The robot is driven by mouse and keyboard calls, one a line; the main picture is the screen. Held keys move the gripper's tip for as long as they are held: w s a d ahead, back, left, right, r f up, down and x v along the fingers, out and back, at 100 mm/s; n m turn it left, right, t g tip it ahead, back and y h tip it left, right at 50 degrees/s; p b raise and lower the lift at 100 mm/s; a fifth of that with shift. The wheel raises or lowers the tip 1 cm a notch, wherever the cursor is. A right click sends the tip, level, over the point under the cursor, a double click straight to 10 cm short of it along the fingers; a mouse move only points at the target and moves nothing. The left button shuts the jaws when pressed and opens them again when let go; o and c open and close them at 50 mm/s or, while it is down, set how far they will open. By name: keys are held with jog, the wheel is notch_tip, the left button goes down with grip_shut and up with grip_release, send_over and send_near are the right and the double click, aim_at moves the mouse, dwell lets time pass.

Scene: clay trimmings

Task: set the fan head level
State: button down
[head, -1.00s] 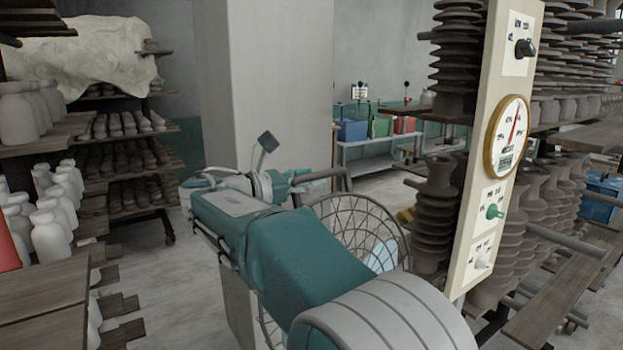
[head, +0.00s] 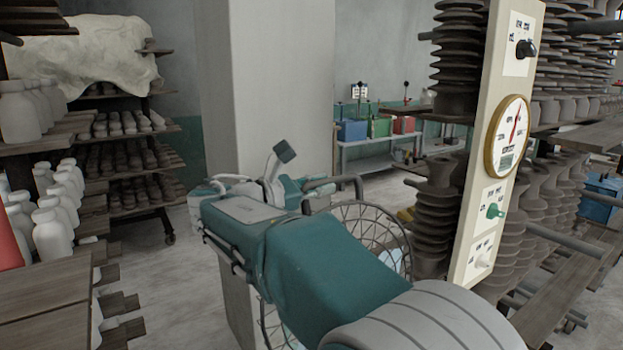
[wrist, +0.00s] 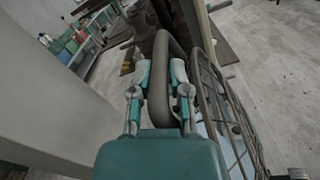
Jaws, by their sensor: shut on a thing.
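The fan head is a round wire cage (head: 378,222) with a thick grey bar handle (head: 346,180) at its upper left. In the head view my own arm hides much of the cage, and its tilt is hard to judge. In the wrist view the bar handle (wrist: 161,70) runs between the two fingers of my gripper (wrist: 160,72). My gripper is shut on this handle, with a finger at each side. The cage (wrist: 222,110) lies just right of the fingers in the wrist view.
A pale panel (head: 477,240) with a gauge (head: 507,136) and knobs stands close at the right. Racks of dark ribbed ware are behind it. Shelves with white bottles (head: 52,232) fill the left. A table with coloured bins (head: 380,127) is at the back.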

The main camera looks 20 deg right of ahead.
aim_at(339, 211)
jog(key=s+m, duration=0.1)
jog(key=s+f, duration=0.1)
jog(key=s, duration=0.1)
jog(key=s+d+f+m, duration=0.1)
jog(key=s, duration=0.1)
jog(key=shift+m, duration=0.3)
jog(key=c, duration=0.9)
grip_release()
jog(key=o, duration=0.3)
jog(key=shift+w+d, duration=0.1)
jog(key=shift+d, duration=0.25)
jog(key=shift+a, duration=0.2)
jog(key=a, duration=0.4)
jog(key=s+a, duration=0.1)
jog(key=a, duration=0.2)
jog(key=s+a, duration=0.1)
jog(key=a, duration=0.3)
jog(key=shift+a, duration=0.35)
